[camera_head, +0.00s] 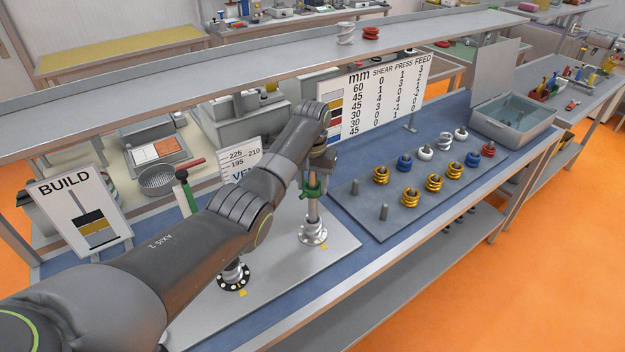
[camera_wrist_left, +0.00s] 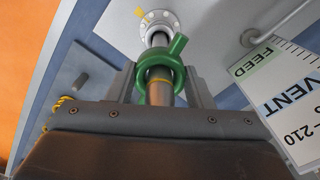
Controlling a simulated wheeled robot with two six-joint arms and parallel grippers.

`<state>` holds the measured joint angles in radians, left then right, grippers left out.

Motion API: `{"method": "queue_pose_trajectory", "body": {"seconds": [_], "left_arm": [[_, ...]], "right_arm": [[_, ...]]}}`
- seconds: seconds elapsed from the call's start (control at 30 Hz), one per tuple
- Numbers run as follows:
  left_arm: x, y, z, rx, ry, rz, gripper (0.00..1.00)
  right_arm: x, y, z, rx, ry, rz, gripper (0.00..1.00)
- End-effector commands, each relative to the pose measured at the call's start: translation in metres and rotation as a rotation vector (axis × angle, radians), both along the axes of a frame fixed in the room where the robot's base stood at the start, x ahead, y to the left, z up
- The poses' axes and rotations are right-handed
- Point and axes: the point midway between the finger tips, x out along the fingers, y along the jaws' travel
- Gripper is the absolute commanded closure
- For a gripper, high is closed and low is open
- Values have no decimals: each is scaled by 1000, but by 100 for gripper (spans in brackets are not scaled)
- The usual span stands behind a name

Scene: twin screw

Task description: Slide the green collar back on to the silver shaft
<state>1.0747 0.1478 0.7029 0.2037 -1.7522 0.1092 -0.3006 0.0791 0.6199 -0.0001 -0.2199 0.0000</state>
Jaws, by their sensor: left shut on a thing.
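The green collar (camera_head: 313,190), a ring with a short side handle, sits around the upper part of the upright silver shaft (camera_head: 313,212). The shaft stands on a round silver flange on the grey plate. In the left wrist view the collar (camera_wrist_left: 177,47) rings the shaft (camera_wrist_left: 159,93), which shows on both sides of it and carries a brass-coloured band. My left gripper (camera_head: 316,175) is shut on the collar, one finger on each side in the left wrist view (camera_wrist_left: 159,82). The arm hides part of the plate. My right gripper is not in view.
A second post on a black flange (camera_head: 234,278) stands nearer on the plate, partly behind my arm. A dark board (camera_head: 400,222) with pegs and several coloured coils lies to the right. A grey bin (camera_head: 515,115) stands beyond. A shelf (camera_head: 270,60) runs above the bench.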

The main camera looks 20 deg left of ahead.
Motion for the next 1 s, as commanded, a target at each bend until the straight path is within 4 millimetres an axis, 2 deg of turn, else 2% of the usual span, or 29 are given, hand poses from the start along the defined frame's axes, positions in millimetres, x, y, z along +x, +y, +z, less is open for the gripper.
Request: {"method": "queue_pose_trajectory", "body": {"seconds": [0.13, 0.17, 0.33, 0.67, 0.93, 1.0], "left_arm": [[0, 0, -9, 0, 0, 0, 81], [0, 0, -7, 0, -1, 0, 49], [0, 0, -6, 0, -1, 0, 28], [0, 0, -4, 0, 1, 0, 28], [2, 3, 30, 0, -1, 1, 28], [7, 4, 42, 1, -4, 1, 28]], "right_arm": [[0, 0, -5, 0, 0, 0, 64], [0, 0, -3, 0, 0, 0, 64], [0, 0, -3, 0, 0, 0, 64], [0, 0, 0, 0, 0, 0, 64], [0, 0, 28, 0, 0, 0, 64], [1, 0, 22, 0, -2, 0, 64]]}}
